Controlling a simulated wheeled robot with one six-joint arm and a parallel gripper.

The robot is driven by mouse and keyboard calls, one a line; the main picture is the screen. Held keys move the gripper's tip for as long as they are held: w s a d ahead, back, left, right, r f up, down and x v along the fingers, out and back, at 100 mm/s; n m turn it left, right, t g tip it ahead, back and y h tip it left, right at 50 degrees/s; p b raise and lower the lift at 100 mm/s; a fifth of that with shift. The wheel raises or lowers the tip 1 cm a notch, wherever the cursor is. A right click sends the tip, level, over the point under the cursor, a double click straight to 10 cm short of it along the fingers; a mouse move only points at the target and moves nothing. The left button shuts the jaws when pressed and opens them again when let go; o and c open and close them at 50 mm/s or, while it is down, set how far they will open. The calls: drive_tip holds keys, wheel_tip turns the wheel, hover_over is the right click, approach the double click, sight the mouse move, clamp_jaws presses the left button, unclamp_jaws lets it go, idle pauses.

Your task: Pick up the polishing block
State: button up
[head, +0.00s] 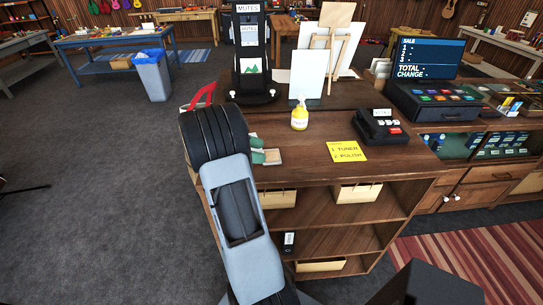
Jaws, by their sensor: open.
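A small green and cream item (268,156) lies on the wooden counter (330,172), just right of my arm. It may be the polishing block, but it is partly covered and I cannot tell for sure. My arm rises from the bottom of the head view and leans over the counter's left end. My gripper does not show; the thick black arm link blocks the view there. A yellow note (346,151) on the counter reads "1 TUNER 2 POLISH".
A yellow bottle (300,118), a card terminal (381,126), a black mutes stand (250,60) and an easel (330,45) stand on the counter. A red looped item (201,96) is at its left end. Open shelves (330,211) lie below. Grey floor (95,170) is clear at left.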

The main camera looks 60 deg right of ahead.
sight(271, 153)
drive_tip(key=shift+p+x, duration=0.95)
drive_tip(key=shift+x, duration=1.65)
drive_tip(key=shift+w, duration=0.1)
drive_tip(key=shift+c, duration=0.4)
drive_tip(key=c, duration=0.9)
drive_tip(key=shift+c, duration=0.2)
